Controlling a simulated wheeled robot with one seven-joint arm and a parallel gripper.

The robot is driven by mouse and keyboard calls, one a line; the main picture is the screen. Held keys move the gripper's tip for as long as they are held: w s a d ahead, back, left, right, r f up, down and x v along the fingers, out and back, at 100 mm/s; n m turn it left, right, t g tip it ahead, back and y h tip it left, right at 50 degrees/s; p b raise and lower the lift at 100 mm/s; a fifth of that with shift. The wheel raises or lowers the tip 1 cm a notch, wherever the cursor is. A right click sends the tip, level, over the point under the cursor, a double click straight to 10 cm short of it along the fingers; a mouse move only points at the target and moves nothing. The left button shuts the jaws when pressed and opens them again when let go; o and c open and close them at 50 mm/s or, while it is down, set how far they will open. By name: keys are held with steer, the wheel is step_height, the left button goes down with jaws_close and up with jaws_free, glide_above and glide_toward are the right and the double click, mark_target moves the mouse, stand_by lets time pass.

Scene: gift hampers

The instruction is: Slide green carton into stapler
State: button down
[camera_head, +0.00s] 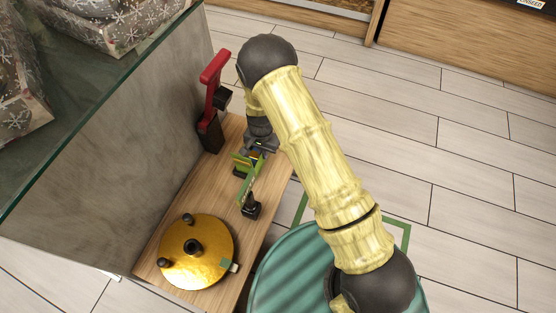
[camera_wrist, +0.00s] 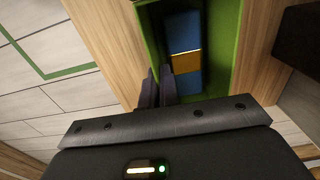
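The green carton (camera_wrist: 226,45) is open-topped, with blue and yellow contents showing inside. In the head view the green carton (camera_head: 239,169) is partly hidden under my gripper (camera_head: 254,155), on the wooden bench. In the wrist view the two dark fingertips of my gripper (camera_wrist: 159,82) are close together at the carton's near-left wall, which runs in between them. The stapler (camera_head: 212,95) stands at the bench's far end, with a red upright lever and a dark base. A dark block at the right of the wrist view may be its base.
A gold disc (camera_head: 208,262) with dark knobs lies at the bench's near end. A small green and black item (camera_head: 250,208) stands between disc and carton. A grey panel (camera_head: 110,150) borders the bench's left; a teal round top (camera_head: 290,275) is to the right.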

steer(key=c, duration=1.6)
jaws_free()
steer(key=shift+r, duration=0.1)
step_height(320, 180, up, 17)
steer(key=p, duration=0.5)
steer(key=shift+r+p, duration=0.1)
steer(key=shift+p, duration=0.25)
